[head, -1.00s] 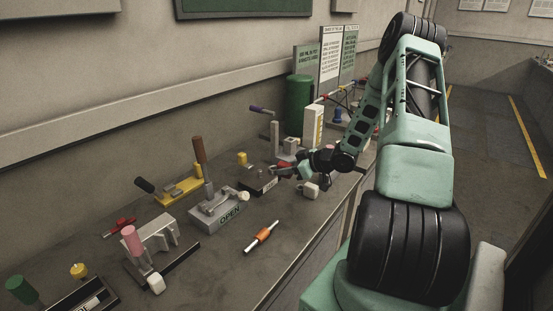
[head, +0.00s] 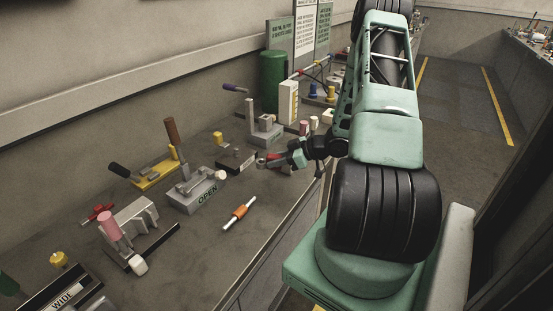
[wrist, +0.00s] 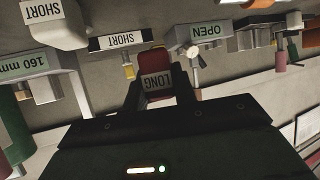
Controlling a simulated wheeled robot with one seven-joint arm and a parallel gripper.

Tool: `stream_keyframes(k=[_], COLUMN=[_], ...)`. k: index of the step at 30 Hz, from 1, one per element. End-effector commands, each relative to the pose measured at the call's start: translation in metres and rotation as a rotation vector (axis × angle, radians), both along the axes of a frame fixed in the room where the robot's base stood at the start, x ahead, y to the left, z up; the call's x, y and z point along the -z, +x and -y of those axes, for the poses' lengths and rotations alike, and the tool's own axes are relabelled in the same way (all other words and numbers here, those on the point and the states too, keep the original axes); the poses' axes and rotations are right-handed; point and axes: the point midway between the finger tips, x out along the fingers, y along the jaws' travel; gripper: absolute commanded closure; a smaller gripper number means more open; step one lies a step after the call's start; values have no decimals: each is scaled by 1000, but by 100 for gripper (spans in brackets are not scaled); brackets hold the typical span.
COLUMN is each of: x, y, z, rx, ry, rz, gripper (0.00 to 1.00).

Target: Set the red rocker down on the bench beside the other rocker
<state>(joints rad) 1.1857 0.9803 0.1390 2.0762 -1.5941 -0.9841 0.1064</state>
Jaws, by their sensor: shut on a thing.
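The red rocker (wrist: 150,62) carries a LONG label and sits between the fingers of my gripper (wrist: 157,92) in the wrist view. My gripper is shut on it. In the head view my gripper (head: 268,160) is over the bench (head: 185,265), just right of a dark labelled block (head: 236,161); the gap below it cannot be told. A pale block labelled SHORT (wrist: 55,32) stands upper left in the wrist view. I cannot tell for sure which thing is the other rocker.
The grey OPEN fixture (head: 192,194) stands left of my gripper. An orange-and-white rod (head: 239,213) lies in front. A grey stand (head: 264,135) and a white block (head: 289,101) rise behind. The front bench surface is mostly bare.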

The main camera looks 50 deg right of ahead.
Motion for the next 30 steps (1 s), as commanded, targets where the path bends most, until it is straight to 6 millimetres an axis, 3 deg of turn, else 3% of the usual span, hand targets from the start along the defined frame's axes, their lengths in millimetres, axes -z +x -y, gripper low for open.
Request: stream_keyframes(k=[15, 30], x=[56, 59], y=[0, 0], z=[0, 0], rx=[-1, 0], ry=[0, -1], rz=[0, 0], gripper=[100, 100])
